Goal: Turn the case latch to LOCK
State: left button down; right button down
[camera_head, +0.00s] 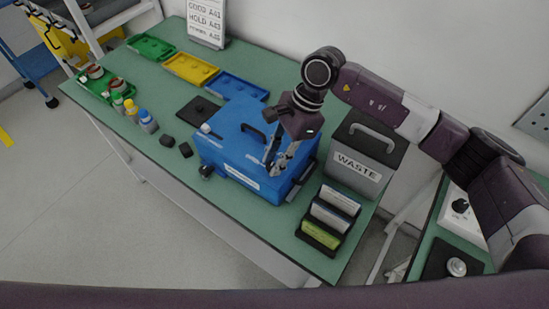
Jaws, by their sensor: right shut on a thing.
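The blue case (226,140) stands closed on the green bench, with a black carry handle (253,132) on its lid and a white label on its front side. My right gripper (276,167) comes down from above over the right front part of the case. Its fingers are shut on a small part there, which looks to be the case latch. The fingers hide most of the latch, so I cannot read which way it points or any LOCK mark. My left gripper is not in view.
A grey WASTE bin (365,155) stands right of the case, close to my right arm. A black card holder (330,217) stands at the front right. Green, yellow (191,68) and blue trays line the back.

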jog(key=shift+f+m+t+b, duration=0.25)
jog(key=shift+m+b, duration=0.25)
jog(key=shift+b, duration=0.4)
jog(key=shift+s+r+m+t+b, duration=0.1)
jog(key=shift+r+m+t+b, duration=0.2)
jog(key=shift+m+b, duration=0.6)
jog(key=c, duration=1.7)
grip_release()
jog(key=v, duration=1.2)
jog(key=shift+d, duration=0.15)
